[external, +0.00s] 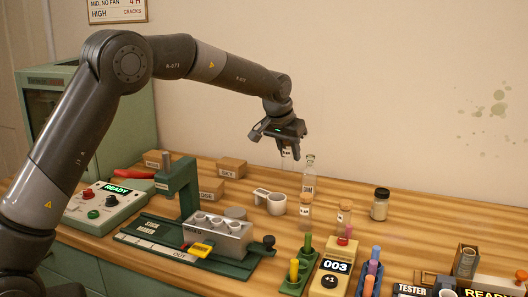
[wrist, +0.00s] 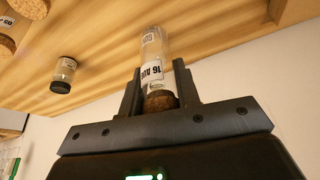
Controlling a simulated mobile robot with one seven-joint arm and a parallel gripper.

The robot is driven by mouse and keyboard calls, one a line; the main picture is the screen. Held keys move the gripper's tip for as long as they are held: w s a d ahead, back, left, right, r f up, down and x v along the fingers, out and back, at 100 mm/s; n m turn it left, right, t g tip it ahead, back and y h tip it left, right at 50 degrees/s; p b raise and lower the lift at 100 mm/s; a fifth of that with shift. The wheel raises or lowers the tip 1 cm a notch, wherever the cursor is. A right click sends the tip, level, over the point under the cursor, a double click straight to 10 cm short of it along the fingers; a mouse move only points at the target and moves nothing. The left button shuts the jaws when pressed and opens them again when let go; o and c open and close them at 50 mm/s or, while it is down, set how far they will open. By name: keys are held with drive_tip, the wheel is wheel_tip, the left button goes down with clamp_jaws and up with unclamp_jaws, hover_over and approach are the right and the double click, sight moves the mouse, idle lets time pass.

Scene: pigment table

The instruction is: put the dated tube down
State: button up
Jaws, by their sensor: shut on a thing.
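My gripper (external: 285,142) is in the air above the wooden table, at the right of centre in the external view. In the wrist view my gripper (wrist: 158,84) is shut on a clear glass tube with a cork end and a white label reading "16 AUG". This dated tube (wrist: 154,50) sits between the two fingers, its cork close to the palm. In the external view the tube (external: 287,154) hangs below the fingers, small and partly hidden by them. It looks clear of the table there.
A clear bottle (external: 308,178), corked tubes (external: 305,206) (external: 344,214) and a dark-capped jar (external: 380,205) stand below and right of my gripper. A green press (external: 180,188), a metal rack (external: 222,236) and small boxes (external: 231,167) are left.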

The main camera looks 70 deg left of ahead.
drive_tip(key=shift+d+r, duration=0.15)
drive_tip(key=shift+d, duration=0.05)
wheel_tip(320, 180, up, 5)
drive_tip(key=shift+f, duration=0.1)
drive_tip(key=shift+w+d+r, duration=0.2)
drive_tip(key=shift+d+r, duration=0.1)
drive_tip(key=shift+d, duration=0.3)
drive_tip(key=w+d, duration=0.3)
drive_tip(key=d, duration=1.4)
drive_tip(key=w+d, duration=0.3)
drive_tip(key=d, duration=1.4)
drive_tip(key=shift+w+a+f, duration=0.85)
drive_tip(key=shift+a+f, duration=0.85)
drive_tip(key=shift+f, duration=1)
drive_tip(key=shift+w+a+f, duration=0.9)
drive_tip(key=shift+a+f, duration=0.75)
drive_tip(key=shift+f, duration=1)
drive_tip(key=shift+w+a+f, duration=0.85)
drive_tip(key=shift+a+f, duration=0.85)
drive_tip(key=shift+f, duration=1)
drive_tip(key=shift+f, duration=0.15)
